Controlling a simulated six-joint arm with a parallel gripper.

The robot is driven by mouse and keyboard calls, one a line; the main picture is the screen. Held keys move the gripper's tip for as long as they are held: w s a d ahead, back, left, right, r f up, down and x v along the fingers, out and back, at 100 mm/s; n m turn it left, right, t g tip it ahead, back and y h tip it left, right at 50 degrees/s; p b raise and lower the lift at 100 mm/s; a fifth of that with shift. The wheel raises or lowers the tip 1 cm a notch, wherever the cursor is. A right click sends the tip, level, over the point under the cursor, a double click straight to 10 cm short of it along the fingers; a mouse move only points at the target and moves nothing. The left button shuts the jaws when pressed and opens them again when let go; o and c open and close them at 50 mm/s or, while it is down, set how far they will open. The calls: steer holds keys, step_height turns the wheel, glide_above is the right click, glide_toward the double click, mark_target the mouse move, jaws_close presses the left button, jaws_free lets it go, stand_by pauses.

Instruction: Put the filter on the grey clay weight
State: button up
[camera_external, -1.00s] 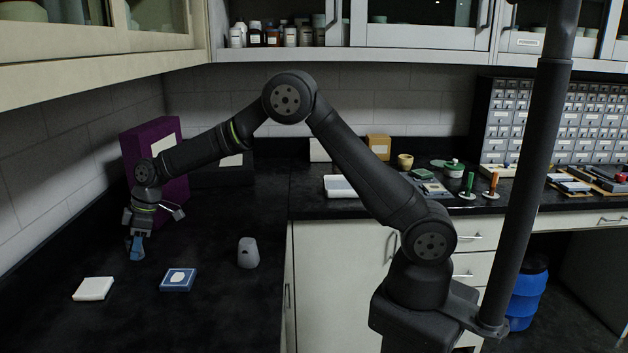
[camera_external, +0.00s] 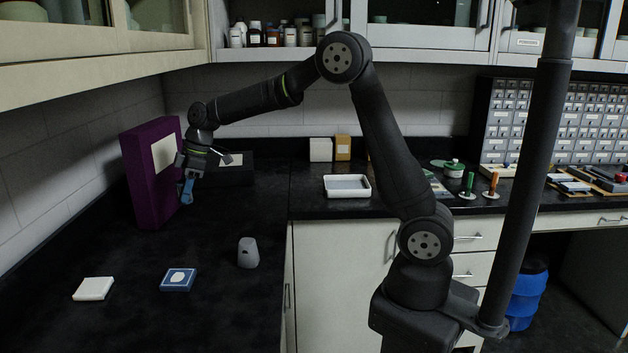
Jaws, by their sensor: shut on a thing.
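My gripper (camera_external: 188,182) is at the left, raised above the black counter in front of the purple box. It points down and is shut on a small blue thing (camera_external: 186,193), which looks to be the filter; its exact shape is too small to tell. The grey clay weight (camera_external: 248,254) looks like a grey tapered block with a small dark spot. It stands upright on the counter, below and to the right of my gripper and apart from it.
A white square pad (camera_external: 93,289) and a blue square (camera_external: 178,280) with a white piece on it lie on the front of the counter. The purple box (camera_external: 146,175) stands behind my gripper. A white tray (camera_external: 347,186) is on the back counter.

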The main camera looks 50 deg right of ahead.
steer(key=s+d+r+n, duration=0.1)
steer(key=s+d+r, duration=0.1)
steer(key=s+d, duration=0.7)
steer(key=s+d+r+n, duration=0.1)
steer(key=s+d+r, duration=0.2)
steer(key=s+d, duration=0.65)
glide_above(242, 243)
steer(key=d, duration=0.2)
steer(key=shift+g, duration=0.3)
steer(key=f, duration=0.7)
steer(key=shift+s+a+f, duration=0.15)
steer(key=shift+s+a, duration=0.05)
steer(key=shift+f, duration=1.95)
steer(key=shift+f, duration=0.1)
steer(key=o, duration=1)
